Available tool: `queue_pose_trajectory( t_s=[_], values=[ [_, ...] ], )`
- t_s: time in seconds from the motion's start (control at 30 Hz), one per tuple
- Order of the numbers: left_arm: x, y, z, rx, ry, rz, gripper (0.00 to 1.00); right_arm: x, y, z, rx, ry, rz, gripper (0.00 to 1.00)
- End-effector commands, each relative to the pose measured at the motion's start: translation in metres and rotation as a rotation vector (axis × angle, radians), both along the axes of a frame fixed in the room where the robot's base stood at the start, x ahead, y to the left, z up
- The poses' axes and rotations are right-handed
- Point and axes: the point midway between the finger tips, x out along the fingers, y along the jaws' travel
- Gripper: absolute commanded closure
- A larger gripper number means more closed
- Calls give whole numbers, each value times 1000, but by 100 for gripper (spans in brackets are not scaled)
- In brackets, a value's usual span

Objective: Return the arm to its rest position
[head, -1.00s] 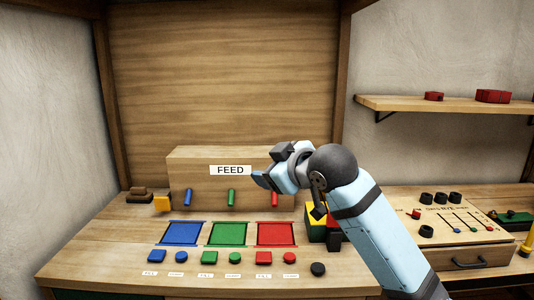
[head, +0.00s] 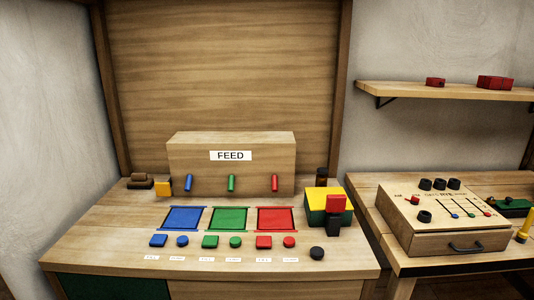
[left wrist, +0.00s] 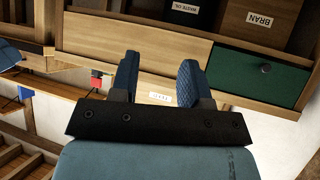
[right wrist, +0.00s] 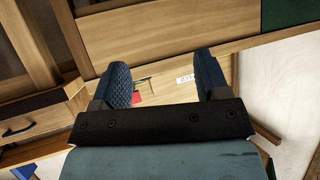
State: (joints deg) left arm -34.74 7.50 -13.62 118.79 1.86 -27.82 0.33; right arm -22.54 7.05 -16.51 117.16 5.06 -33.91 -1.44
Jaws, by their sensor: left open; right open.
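Neither arm shows in the head view now. In the left wrist view my left gripper (left wrist: 158,80) has its two blue fingers apart with nothing between them. In the right wrist view my right gripper (right wrist: 166,80) also has its fingers wide apart and empty. Both hang clear of the bench, with wooden cabinet fronts beyond the fingers. The wooden FEED box (head: 190,152) stands on the bench with blue, green and red levers on its front.
Blue, green and red panels (head: 231,219) and several buttons lie along the bench. A yellow-green block with a red-black piece (head: 317,214) sits at the right. A control box (head: 430,240) stands on the right-hand table. A shelf (head: 430,92) holds red parts.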

Motion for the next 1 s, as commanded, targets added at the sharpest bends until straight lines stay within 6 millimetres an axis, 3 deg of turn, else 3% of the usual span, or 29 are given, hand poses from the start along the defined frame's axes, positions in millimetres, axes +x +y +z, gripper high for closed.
queue_pose_trajectory(
  t_s=[0.03,0.3,0.33,0.57,0.8,1.0],
  values=[
    [0,0,0,-1,0,1,57,-18,-6,-11,0,20,-14,31],
    [1,-3,5,-9,0,6,57,-90,-30,-40,-16,78,-73,31],
    [1,-3,19,-9,2,6,57,-85,-30,-24,-17,69,-70,31],
    [1,-3,67,-3,-19,6,57,-86,-32,17,-31,61,-65,31],
    [-5,6,119,28,-22,-4,57,-89,-36,76,-50,48,-61,31],
    [-7,13,147,49,-35,-7,57,-91,-39,104,-63,39,-58,31]
  ],
)
